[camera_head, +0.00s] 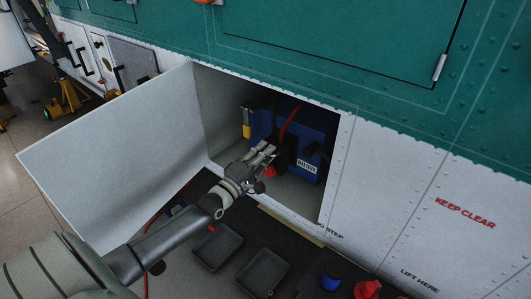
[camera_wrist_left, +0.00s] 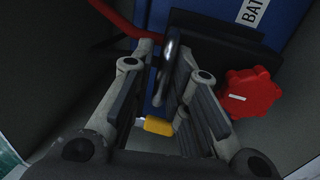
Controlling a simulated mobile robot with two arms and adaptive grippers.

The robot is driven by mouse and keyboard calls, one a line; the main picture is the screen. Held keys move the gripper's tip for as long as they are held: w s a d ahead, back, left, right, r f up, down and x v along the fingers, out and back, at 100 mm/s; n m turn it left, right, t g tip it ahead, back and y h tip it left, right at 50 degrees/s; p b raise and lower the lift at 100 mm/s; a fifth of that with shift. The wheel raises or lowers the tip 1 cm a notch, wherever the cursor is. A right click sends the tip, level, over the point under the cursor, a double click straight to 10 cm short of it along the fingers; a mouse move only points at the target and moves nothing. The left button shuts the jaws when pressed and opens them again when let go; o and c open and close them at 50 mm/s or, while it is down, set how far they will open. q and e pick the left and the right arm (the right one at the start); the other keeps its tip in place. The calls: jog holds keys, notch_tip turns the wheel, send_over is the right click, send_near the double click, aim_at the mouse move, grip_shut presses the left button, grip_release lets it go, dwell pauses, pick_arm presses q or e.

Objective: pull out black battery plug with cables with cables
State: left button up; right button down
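Contact with the plug cannot be told. My right gripper is out of view.
A red knob (camera_wrist_left: 250,93) is right of the fingers. A yellow piece (camera_wrist_left: 158,126) shows between them. The white compartment door (camera_head: 120,150) hangs open at left. Black trays (camera_head: 217,247) lie below the opening. The compartment's right frame (camera_head: 336,170) is close to the battery.

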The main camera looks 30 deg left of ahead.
pick_arm(q)
jog(key=shift+o, duration=0.8)
jog(key=shift+s+a+r, duration=0.1)
jog(key=shift+a, duration=0.05)
jog(key=shift+a+f, duration=0.15)
jog(key=shift+f, duration=0.1)
jog(key=d+v, duration=0.1)
jog(key=v, duration=1)
jog(key=shift+s+a, duration=0.4)
jog(key=shift+a, duration=0.05)
